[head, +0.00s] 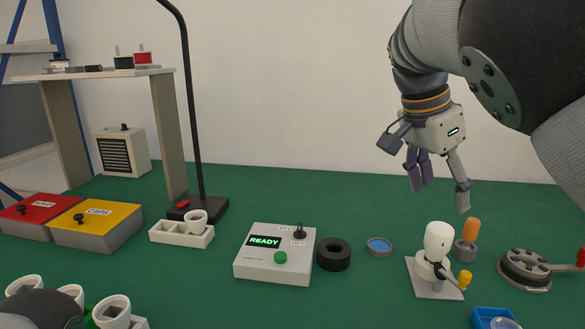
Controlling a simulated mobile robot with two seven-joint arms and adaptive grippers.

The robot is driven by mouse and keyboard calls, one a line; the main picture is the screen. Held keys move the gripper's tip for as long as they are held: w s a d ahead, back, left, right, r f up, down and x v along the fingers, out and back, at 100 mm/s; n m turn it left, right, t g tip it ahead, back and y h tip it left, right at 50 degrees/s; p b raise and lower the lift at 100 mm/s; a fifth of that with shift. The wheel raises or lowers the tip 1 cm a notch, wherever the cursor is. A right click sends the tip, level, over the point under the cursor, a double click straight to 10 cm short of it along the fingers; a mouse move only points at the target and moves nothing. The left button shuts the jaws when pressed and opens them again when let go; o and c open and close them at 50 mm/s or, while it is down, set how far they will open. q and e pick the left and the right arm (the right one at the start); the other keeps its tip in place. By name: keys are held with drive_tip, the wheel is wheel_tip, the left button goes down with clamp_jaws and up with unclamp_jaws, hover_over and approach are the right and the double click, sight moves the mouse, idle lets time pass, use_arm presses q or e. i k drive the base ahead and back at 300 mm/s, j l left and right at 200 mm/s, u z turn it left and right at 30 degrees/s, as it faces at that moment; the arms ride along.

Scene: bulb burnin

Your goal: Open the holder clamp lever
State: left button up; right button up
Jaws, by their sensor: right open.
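The holder (418,285) is a light square plate with a white stand at the right front of the green table. A white bulb-shaped piece (439,237) sits upright on it. Its clamp lever (447,272) is dark with a yellow knob (465,278) and points toward the front right. Whether the clamp is open or shut I cannot tell. My right gripper (442,192) hangs in the air above the holder, fingers down, open and empty, apart from the lever.
An orange-handled tool (471,230) in a grey cup and a disc device (526,267) with a red-tipped handle stand right of the holder. A blue tray (487,313) is in front. A black ring (333,254) and a READY box (273,260) are left.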

sight(466, 276)
drive_tip(key=k, duration=1.35)
